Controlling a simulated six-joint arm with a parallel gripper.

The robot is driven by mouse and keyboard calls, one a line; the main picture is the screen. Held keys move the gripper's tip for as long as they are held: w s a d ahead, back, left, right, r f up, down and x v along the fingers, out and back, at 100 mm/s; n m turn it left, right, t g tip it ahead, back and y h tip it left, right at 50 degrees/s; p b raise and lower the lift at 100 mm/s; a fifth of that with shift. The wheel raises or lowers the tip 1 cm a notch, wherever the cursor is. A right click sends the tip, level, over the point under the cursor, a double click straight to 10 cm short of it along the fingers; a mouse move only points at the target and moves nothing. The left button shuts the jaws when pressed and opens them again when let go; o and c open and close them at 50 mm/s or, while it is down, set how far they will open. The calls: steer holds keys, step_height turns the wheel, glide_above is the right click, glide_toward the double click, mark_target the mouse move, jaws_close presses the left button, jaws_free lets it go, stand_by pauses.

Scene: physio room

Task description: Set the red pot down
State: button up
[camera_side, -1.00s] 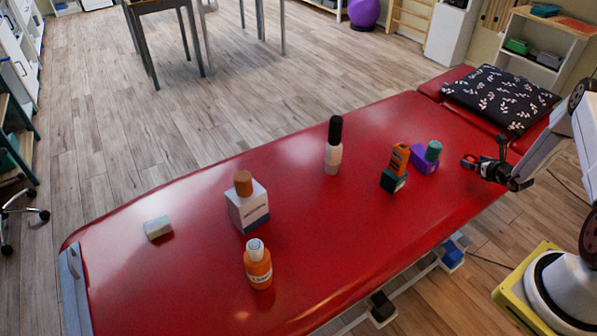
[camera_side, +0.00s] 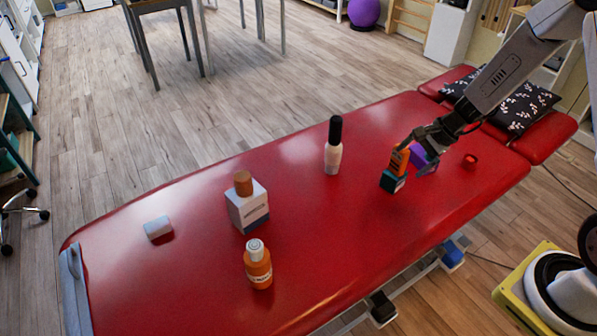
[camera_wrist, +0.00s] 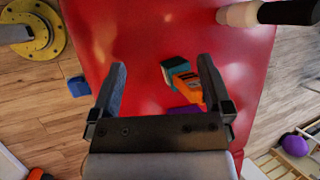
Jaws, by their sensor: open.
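The red pot (camera_side: 470,161) is a small, low, round red thing with a dark middle. It rests on the red treatment table (camera_side: 320,250), near the right end by the pillow, with nothing touching it. I cannot make it out in the wrist view. My gripper (camera_side: 414,161) is to the left of the pot, apart from it, low over the purple bottle. In the wrist view my gripper (camera_wrist: 162,64) has its fingers wide apart with nothing held between them.
An orange bottle with a dark green base (camera_side: 394,181) and a purple bottle (camera_side: 418,154) stand close by my fingers. A white bottle with black cap (camera_side: 333,158), white box-shaped bottle (camera_side: 248,207), orange bottle (camera_side: 258,268) and grey block (camera_side: 157,228) stand further left. A patterned pillow (camera_side: 525,108) lies right.

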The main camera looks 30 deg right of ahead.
steer(key=s+a+r+n+h, duration=0.2)
steer(key=s+a+r+n, duration=0.2)
steer(key=n, duration=0.4)
steer(key=s+a+r+n+g+h, duration=0.1)
steer(key=s+a+r+n+h, duration=0.1)
steer(key=s+a+r+n, duration=0.2)
steer(key=shift+s+a+r+n+h, duration=0.3)
steer(key=shift+s+a+n, duration=0.85)
steer(key=shift+s+n, duration=1.15)
steer(key=shift+w+f+n, duration=0.15)
steer(key=shift+w+n, duration=0.15)
steer(key=shift+w, duration=0.1)
